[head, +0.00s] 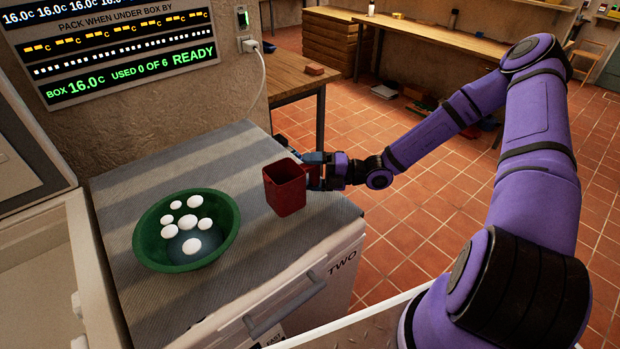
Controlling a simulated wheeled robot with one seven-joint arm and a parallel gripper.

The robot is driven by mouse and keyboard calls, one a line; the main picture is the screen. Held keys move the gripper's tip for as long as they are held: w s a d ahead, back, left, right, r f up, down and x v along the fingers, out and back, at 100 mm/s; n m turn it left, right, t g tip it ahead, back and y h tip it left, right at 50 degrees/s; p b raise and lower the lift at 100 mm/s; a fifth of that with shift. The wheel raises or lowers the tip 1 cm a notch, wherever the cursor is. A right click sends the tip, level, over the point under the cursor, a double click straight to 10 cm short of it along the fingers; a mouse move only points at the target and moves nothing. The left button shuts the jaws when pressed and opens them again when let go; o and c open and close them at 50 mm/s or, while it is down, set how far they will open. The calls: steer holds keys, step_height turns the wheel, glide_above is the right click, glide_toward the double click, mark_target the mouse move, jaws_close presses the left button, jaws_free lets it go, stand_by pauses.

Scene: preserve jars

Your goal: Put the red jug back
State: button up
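The red jug (285,189) is upright over the right part of a grey ribbed top (190,165), open at its mouth. It seems to stand on that top, though I cannot be sure its base touches. My gripper (311,170) reaches in from the right and is right at the jug's right and far side. The jug hides part of the fingers, so I cannot tell whether they are closed on it or on a handle.
A green bowl (146,240) holding several white round things stands left of the jug. The ribbed top covers a white chest marked TWO (342,262). A raised lid (25,150) is at the left. A wall display (120,82) reads READY. Wooden benches (440,38) stand behind.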

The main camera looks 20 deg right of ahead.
steer(key=shift+w+f, duration=0.3)
steer(key=shift+f, duration=0.35)
steer(key=shift+w+f, duration=0.3)
steer(key=shift+f, duration=0.7)
steer(key=shift+f, duration=0.2)
steer(key=o, duration=0.8)
steer(key=shift+d, duration=0.1)
